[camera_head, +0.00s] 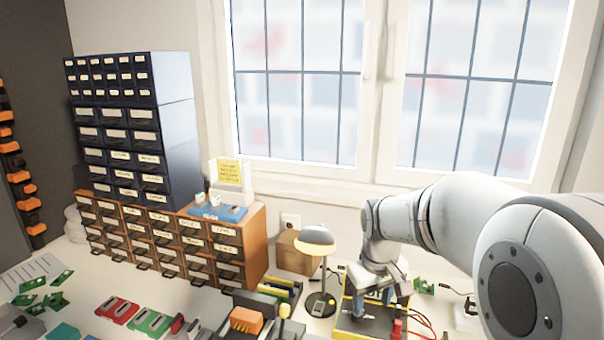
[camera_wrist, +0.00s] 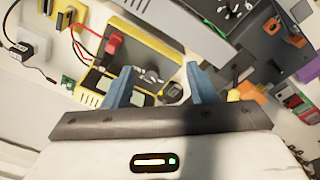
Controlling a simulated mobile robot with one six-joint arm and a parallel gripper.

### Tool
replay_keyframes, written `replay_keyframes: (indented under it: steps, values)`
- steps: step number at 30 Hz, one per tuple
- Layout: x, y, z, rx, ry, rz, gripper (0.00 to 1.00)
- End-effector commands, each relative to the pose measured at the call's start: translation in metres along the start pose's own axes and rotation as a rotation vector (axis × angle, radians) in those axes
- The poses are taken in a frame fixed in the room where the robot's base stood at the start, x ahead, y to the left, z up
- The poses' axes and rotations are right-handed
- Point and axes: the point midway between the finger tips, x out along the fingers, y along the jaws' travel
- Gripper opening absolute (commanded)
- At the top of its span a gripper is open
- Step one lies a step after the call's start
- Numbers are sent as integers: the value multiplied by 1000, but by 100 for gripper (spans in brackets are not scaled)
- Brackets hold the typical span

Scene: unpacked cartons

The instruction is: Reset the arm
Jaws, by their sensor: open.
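My arm reaches in from the right in the head view, with my gripper (camera_head: 374,304) pointing down over a yellow and black device (camera_head: 366,328) on the table. In the wrist view my gripper (camera_wrist: 158,88) shows two blue fingers spread wide apart with nothing held between them. The yellow device (camera_wrist: 140,45) lies beyond the fingertips, with red plugs and wires on it. I cannot tell the exact height of the fingers above it.
A desk lamp (camera_head: 316,245) stands just left of my gripper. Brown drawers (camera_head: 172,240) and a dark drawer cabinet (camera_head: 178,130) stand at the back left. Red and green cases (camera_head: 118,310) and an orange block (camera_head: 246,320) lie in front. Windows are behind.

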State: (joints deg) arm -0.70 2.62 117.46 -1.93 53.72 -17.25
Motion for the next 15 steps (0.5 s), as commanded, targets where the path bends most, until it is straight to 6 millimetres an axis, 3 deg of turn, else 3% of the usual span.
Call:
replay_keyframes:
  steps: [3,9,15]
  values:
    - [-18,-13,44,84,34,4,52]
    - [-28,-35,112,220,83,2,52]
    - [-26,-50,154,306,113,-1,52]
